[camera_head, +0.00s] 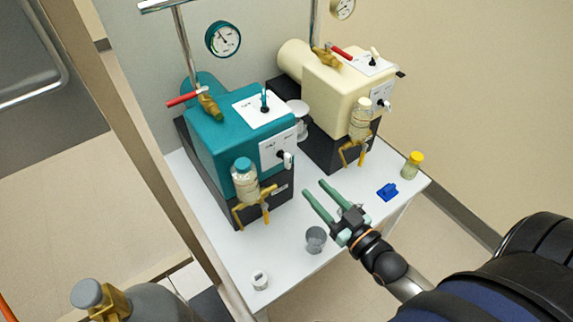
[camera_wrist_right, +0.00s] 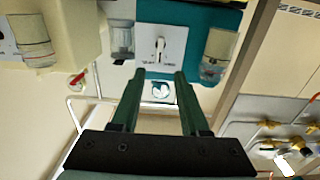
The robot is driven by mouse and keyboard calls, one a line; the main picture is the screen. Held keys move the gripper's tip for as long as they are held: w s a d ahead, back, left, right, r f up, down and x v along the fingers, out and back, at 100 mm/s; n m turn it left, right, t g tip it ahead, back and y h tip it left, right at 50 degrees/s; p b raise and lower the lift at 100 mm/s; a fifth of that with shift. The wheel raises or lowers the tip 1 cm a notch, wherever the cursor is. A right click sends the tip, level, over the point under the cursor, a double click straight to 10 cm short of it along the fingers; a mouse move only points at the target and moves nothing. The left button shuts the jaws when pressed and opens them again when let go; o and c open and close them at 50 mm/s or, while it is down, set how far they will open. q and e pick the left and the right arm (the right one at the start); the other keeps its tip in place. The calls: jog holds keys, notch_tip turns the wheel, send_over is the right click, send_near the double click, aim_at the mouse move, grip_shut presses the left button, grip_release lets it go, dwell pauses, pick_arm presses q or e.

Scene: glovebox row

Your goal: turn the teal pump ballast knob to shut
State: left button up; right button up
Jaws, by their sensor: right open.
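The teal pump (camera_head: 225,150) stands on the left of the white table. Its top plate (camera_head: 251,112) carries a small upright teal-tipped handle (camera_head: 264,101). Its front plate (camera_head: 272,152) carries a pale lever knob (camera_head: 288,159). The labels are too small to read, so I cannot tell which is the ballast knob. In the right wrist view the front plate (camera_wrist_right: 176,37) and pale lever (camera_wrist_right: 160,48) lie beyond the fingertips. My right gripper (camera_head: 314,188) is open and empty, in front of the pump and apart from it. It also shows in the wrist view (camera_wrist_right: 160,76). My left gripper is out of view.
A cream pump (camera_head: 325,92) stands to the right. A bottle (camera_head: 245,182) and brass tap (camera_head: 254,205) stick out at the teal pump's front. A glass (camera_head: 316,240), white cap (camera_head: 260,281), blue piece (camera_head: 388,192) and yellow-capped jar (camera_head: 412,166) sit on the table (camera_head: 285,262).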

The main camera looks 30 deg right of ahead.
aim_at(290, 162)
jog(key=w, duration=0.3)
jog(key=w+a, duration=0.1)
jog(key=w, duration=0.6)
jog(key=shift+w+a, duration=0.25)
jog(key=shift+c, duration=0.3)
grip_shut()
